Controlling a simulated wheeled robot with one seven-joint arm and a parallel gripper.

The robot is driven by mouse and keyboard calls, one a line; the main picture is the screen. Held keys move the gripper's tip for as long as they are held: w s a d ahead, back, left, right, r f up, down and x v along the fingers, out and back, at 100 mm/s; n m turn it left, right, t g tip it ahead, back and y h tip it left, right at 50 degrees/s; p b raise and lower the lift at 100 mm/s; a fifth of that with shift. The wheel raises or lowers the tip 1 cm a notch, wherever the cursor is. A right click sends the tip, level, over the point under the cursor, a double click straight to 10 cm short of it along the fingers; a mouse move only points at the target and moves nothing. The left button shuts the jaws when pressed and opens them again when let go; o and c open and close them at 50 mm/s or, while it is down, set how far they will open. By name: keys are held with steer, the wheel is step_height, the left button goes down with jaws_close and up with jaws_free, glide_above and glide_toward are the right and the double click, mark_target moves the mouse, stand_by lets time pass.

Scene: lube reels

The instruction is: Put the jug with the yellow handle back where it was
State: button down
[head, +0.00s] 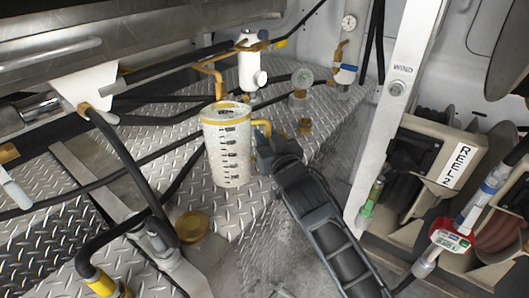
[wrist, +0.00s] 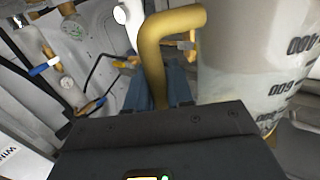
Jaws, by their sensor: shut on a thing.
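The white jug (head: 229,158) with black markings and a yellow handle (head: 263,126) is in the middle of the head view. It looks roughly upright, mouth up, above or on the diamond-plate deck; I cannot tell whether its base touches. My gripper (head: 266,143) comes from the lower right and is shut on the handle. In the wrist view the handle (wrist: 165,55) passes between the blue-grey fingers (wrist: 166,90), and the jug's body (wrist: 250,70) fills the right side. The jug's bottom is out of the wrist view.
A diamond-plate deck (head: 60,240) crossed by black hoses lies left of the jug. A round brass cap (head: 192,226) sits below it. A white filter with copper pipe (head: 250,65) stands behind. A white post (head: 395,110) and the REEL 2 box (head: 455,160) stand right.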

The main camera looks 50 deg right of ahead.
steer(key=shift+w+a+f, duration=0.1)
steer(key=shift+w+f, duration=0.05)
steer(key=shift+f, duration=1.8)
steer(key=shift+f+b, duration=0.2)
steer(key=shift+b, duration=0.25)
steer(key=c, duration=1)
jaws_free()
steer(key=shift+r, duration=0.15)
steer(key=b+v, duration=0.3)
steer(key=v, duration=0.9)
